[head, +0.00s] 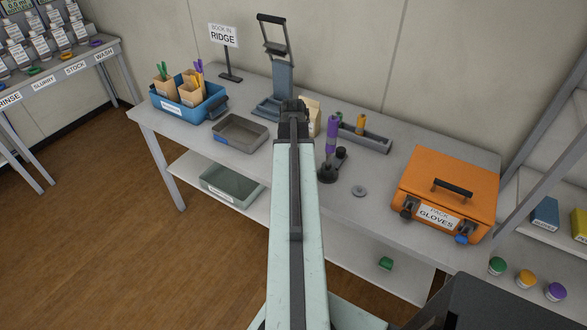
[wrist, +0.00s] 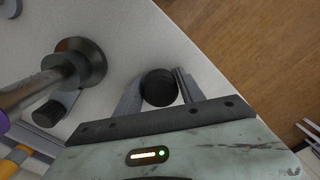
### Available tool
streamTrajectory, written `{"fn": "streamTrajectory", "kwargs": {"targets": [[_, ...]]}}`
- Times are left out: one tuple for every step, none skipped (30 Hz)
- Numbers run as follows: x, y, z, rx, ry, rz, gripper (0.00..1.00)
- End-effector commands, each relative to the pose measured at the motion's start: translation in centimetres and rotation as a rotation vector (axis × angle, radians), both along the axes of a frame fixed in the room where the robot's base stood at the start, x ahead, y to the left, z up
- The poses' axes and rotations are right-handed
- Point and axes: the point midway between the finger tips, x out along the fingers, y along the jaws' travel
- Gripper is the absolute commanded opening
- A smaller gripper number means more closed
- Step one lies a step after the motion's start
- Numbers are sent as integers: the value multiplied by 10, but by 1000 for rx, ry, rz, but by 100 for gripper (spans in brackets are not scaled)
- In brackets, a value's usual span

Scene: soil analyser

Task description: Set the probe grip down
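My gripper (wrist: 158,90) is above the worktop, with its fingers on both sides of a dark round piece (wrist: 159,87), seen end-on and seemingly pressed by both. It is likely the probe grip, though its lower part is hidden. In the head view my arm runs up the middle and ends at the gripper (head: 293,106), hiding what it holds. I cannot tell whether the dark piece touches the worktop.
A purple-handled tool (head: 332,135) stands upright on a round dark base, right of my gripper. A grey tray (head: 240,132) and blue caddy (head: 183,113) are left. An orange glove case (head: 447,187) is right.

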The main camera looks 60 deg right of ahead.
Motion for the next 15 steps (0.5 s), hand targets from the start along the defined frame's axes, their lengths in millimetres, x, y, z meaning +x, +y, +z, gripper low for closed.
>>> {"fn": "streamTrajectory", "kwargs": {"targets": [[0, 0, 0, 0, 0, 0, 63], [0, 0, 0, 0, 0, 0, 63], [0, 0, 0, 0, 0, 0, 63], [0, 0, 0, 0, 0, 0, 63], [0, 0, 0, 0, 0, 1, 63], [0, 0, 0, 0, 0, 1, 63], [0, 0, 0, 0, 0, 1, 63], [0, 0, 0, 0, 0, 1, 63], [0, 0, 1, 0, 0, 1, 63], [0, 0, 1, 0, 0, 1, 63], [0, 0, 1, 0, 0, 1, 63], [1, 0, 3, 0, 0, 1, 63], [1, 0, 5, 0, 0, 1, 63], [1, 0, 7, 0, 0, 1, 63], [1, 0, 11, 0, 0, 1, 63]]}}
